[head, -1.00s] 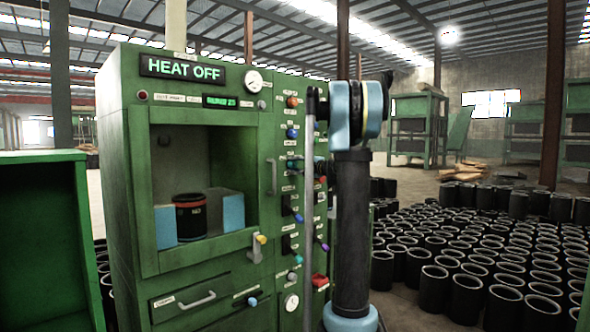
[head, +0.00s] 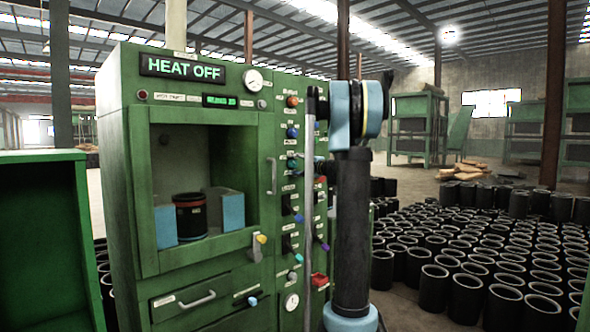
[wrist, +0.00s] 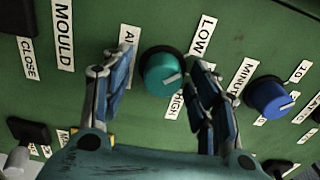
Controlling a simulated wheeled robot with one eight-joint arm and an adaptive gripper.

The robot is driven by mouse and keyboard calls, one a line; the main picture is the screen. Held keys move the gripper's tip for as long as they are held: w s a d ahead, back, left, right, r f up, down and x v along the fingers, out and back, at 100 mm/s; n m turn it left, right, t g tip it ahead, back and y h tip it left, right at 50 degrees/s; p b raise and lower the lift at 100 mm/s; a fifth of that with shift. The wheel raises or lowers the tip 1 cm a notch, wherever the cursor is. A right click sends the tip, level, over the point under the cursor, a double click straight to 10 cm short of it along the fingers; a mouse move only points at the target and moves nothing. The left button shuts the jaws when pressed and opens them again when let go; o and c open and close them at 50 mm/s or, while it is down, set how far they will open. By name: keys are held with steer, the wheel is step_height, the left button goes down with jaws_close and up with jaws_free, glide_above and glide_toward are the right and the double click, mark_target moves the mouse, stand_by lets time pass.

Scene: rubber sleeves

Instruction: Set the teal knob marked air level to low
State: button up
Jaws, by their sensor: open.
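The teal knob (wrist: 162,73) sits on the green panel in the wrist view, its pale pointer line aimed to the right, between the labels LOW and HIGH. The LOW label (wrist: 203,36) is to the upper right of it and the HIGH label (wrist: 174,104) just below right. The label to its left, starting "AI", is partly covered by a finger. My gripper (wrist: 158,74) is open, one finger on each side of the knob. Gaps show on both sides, wider on the left; I cannot tell how deep the fingertips reach.
A blue knob (wrist: 269,97) is close to the right of my right finger. The green cabinet (head: 190,290) carries several other knobs, a gauge (head: 253,80) and a HEAT OFF sign (head: 182,68). Black sleeves (head: 468,297) crowd the floor to the right.

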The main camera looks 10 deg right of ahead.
steer(key=v, duration=1.2)
steer(key=shift+f, duration=0.1)
steer(key=s+a+f+n+g+h, duration=0.1)
steer(key=s+a+f+n+g, duration=0.15)
steer(key=s+a+f, duration=0.45)
steer(key=s+a+f+n+g+h, duration=0.1)
steer(key=s+a+f+n+g, duration=0.2)
steer(key=s, duration=0.6)
steer(key=s+a+f+n+g+h, duration=0.1)
steer(key=s+a+f+g, duration=0.25)
steer(key=s+f, duration=0.4)
steer(key=s+d+f+n+g+h, duration=0.1)
steer(key=s+d+f+n+h, duration=0.1)
steer(key=s+f, duration=0.7)
steer(key=s+d+f+n+g+h, duration=0.2)
steer(key=s+d+f+h, duration=0.2)
steer(key=s+f, duration=0.5)
steer(key=s+h, duration=0.1)
steer(key=s, duration=0.5)
steer(key=shift+d+f+h, duration=0.3)
steer(key=shift+d+f, duration=0.05)
steer(key=shift+f, duration=0.05)
